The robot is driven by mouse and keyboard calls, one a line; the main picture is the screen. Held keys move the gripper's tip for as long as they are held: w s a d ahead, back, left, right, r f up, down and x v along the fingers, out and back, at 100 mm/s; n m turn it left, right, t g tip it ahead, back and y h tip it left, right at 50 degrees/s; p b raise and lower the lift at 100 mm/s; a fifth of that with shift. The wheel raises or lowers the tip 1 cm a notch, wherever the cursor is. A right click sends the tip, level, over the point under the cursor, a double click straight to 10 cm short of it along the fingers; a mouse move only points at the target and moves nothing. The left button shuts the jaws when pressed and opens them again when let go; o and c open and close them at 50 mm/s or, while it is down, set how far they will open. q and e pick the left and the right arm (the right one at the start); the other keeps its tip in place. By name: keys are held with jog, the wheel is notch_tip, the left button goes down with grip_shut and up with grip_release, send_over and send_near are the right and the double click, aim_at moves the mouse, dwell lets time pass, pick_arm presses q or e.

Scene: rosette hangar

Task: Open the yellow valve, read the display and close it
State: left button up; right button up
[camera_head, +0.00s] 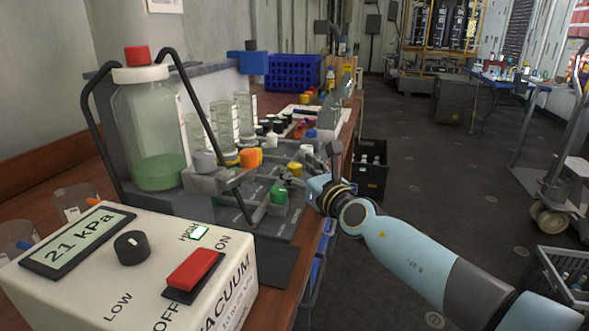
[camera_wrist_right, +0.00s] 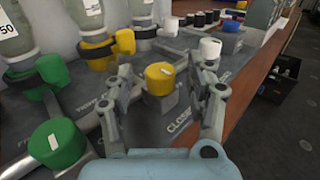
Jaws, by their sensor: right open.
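The yellow valve knob (camera_wrist_right: 160,78) sits on a grey block in the right wrist view, with a small white mark on its top and a "CLOSE" label on the plate beside it. My right gripper (camera_wrist_right: 165,92) is open, with one finger on each side of the knob; I cannot tell whether they touch it. In the head view the yellow knob (camera_head: 295,169) is small beside my right gripper (camera_head: 316,166). The display (camera_head: 78,240) on the white vacuum box reads 21 kPa. My left gripper is not in view.
A green knob (camera_head: 278,195) stands in front of the yellow one. A white knob (camera_wrist_right: 210,48) is behind the right finger in the wrist view. A tall bottle (camera_head: 148,125) with green liquid stands left.

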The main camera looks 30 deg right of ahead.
jog(key=shift+w+d, duration=0.1)
jog(key=shift+w, duration=1)
grip_shut()
